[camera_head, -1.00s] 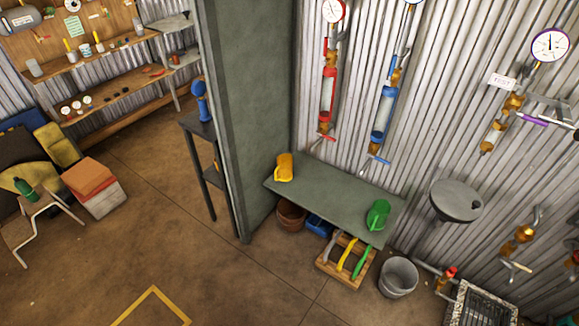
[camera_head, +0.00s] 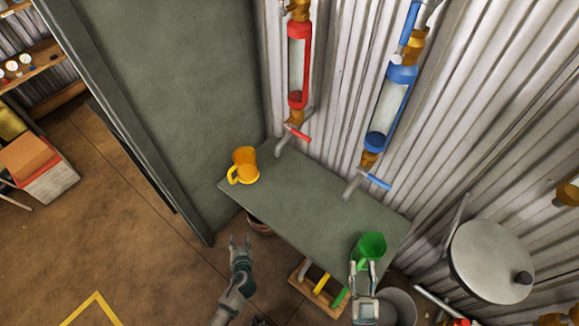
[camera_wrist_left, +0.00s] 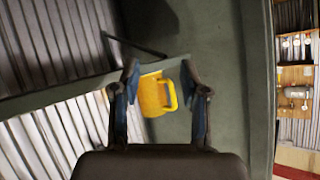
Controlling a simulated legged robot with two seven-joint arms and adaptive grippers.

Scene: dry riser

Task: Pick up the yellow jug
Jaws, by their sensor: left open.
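The yellow jug (camera_head: 244,165) stands on the far left end of the green-grey table (camera_head: 300,190), its handle toward the lower left. In the left wrist view the jug (camera_wrist_left: 155,95) shows between the fingers, some distance beyond them, with its handle on the right. My left gripper (camera_head: 240,242) is open and empty, in front of the table's left edge and apart from the jug. My right gripper (camera_head: 362,266) has its fingers apart, close to the green jug (camera_head: 370,245) at the table's right end; I cannot tell if they touch it.
A green-grey wall panel (camera_head: 165,80) rises close behind and left of the yellow jug. Red (camera_head: 298,65) and blue (camera_head: 390,105) tube fittings with taps hang over the table's back edge. A grey round plate (camera_head: 485,260) is at the right. Open floor (camera_head: 130,225) lies at the left.

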